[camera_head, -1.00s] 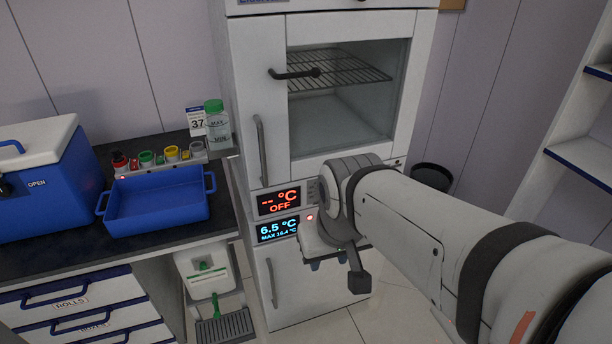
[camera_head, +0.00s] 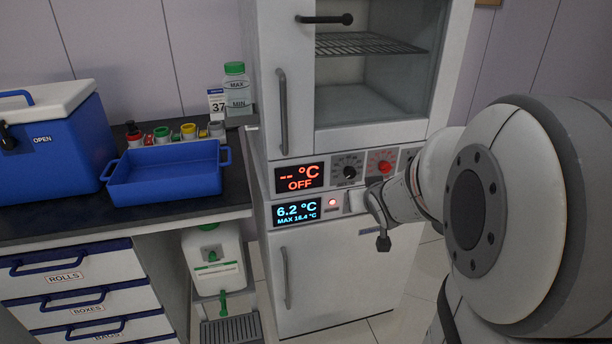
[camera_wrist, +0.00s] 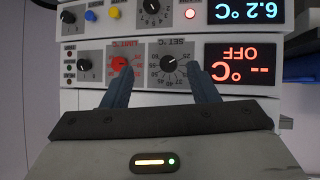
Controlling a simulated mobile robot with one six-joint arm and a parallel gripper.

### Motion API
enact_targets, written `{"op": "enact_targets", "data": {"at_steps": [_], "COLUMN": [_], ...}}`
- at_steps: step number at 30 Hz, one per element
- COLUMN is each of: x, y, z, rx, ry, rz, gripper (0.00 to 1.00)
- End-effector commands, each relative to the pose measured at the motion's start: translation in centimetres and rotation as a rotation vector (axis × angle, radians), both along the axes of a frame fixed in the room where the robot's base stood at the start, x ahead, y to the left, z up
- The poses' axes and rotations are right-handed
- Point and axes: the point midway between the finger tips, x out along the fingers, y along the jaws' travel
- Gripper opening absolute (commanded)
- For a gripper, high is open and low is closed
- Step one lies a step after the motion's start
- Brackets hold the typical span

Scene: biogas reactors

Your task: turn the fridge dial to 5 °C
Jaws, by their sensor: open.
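The fridge's lower display (camera_head: 297,212) reads 6.2 °C, MAX 16.4 °C, and also shows upside down in the wrist view (camera_wrist: 247,11). Beside its red light, the black fridge dial (camera_wrist: 152,7) shows at the top edge of the wrist view. Its pointer setting is too small to read. In the head view my wrist hides this dial. My gripper (camera_wrist: 160,68) is open and empty. In the wrist view its fingers flank the upper panel's black SET dial (camera_wrist: 169,64) and red LIMIT dial (camera_wrist: 121,64); contact cannot be told.
The upper display (camera_head: 299,177) reads "-- °C OFF". A glass-doored cabinet (camera_head: 375,80) is above the panels, and the fridge door (camera_head: 340,275) is below. Blue and yellow buttons (camera_wrist: 91,15) sit beside the fridge dial. A counter (camera_head: 190,212) with a blue tray (camera_head: 166,180) stands left.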

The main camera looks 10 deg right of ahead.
Motion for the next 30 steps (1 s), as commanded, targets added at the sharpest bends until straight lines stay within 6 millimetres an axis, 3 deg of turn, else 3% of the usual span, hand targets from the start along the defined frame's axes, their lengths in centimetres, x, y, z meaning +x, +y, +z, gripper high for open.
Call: {"op": "enact_targets", "data": {"at_steps": [1,6,12,20,30], "x": [1.3,4.8,6.1,6.3,11.2], "y": [-1.3,-4.2,-5.9,-6.5,-6.0], "z": [-4.1,-10.1,-15.1,-16.8,-16.7], "rx": [-0.007,0.017,0.088,0.142,0.145], "ry": [-0.052,-0.271,-0.477,-0.592,-0.597], "rz": [0.011,0.084,0.179,0.239,0.243], "gripper": [0.54,0.54,0.54,0.54,0.54]}}
